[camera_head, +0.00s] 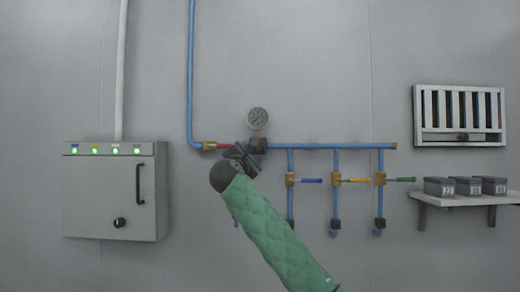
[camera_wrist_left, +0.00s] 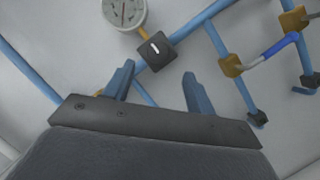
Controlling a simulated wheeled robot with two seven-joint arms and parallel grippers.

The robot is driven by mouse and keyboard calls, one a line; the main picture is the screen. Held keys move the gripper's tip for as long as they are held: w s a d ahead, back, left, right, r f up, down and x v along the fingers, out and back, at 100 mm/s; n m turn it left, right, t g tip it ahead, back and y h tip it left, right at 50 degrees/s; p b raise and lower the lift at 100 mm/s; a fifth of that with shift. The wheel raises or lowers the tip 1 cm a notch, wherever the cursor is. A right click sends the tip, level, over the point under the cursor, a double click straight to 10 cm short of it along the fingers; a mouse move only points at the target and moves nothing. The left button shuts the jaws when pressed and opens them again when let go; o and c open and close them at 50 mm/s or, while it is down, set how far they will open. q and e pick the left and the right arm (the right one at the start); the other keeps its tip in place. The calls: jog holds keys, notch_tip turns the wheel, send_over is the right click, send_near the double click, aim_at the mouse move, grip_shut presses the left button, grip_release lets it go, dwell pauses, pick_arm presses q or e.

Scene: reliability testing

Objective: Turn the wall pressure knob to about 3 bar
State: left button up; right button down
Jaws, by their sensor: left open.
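The pressure knob (camera_wrist_left: 156,50) is a dark square block with a white mark, set on the blue pipe below the gauge in the left wrist view. In the head view the knob (camera_head: 257,146) is partly covered by my left gripper (camera_head: 243,153). The round pressure gauge (camera_head: 257,117) sits above it on a brass stem. The gauge (camera_wrist_left: 125,11) is cut off at the top of the left wrist view, and its reading is too small to tell. My left gripper (camera_wrist_left: 159,70) is open and empty, its two blue-grey fingers apart just below the knob in that view. My right gripper is not in view.
Blue pipes (camera_head: 330,146) run along the wall, with blue, yellow and green-handled valves (camera_head: 337,180) to the right of the knob. A grey control box (camera_head: 110,195) hangs at the left. A shelf (camera_head: 465,198) with dark bins and a slatted rack (camera_head: 459,137) are at the right.

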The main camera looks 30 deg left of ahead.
pick_arm(q)
jog(key=w+a+r+n+p, duration=0.1)
jog(key=w+a+r+p, duration=0.1)
jog(key=w+p, duration=0.3)
jog(key=shift+w, duration=1.05)
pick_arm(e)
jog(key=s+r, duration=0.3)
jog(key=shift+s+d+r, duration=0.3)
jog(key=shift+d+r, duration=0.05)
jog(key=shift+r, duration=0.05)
pick_arm(q)
jog(key=shift+a+r, duration=0.1)
jog(key=c, duration=1)
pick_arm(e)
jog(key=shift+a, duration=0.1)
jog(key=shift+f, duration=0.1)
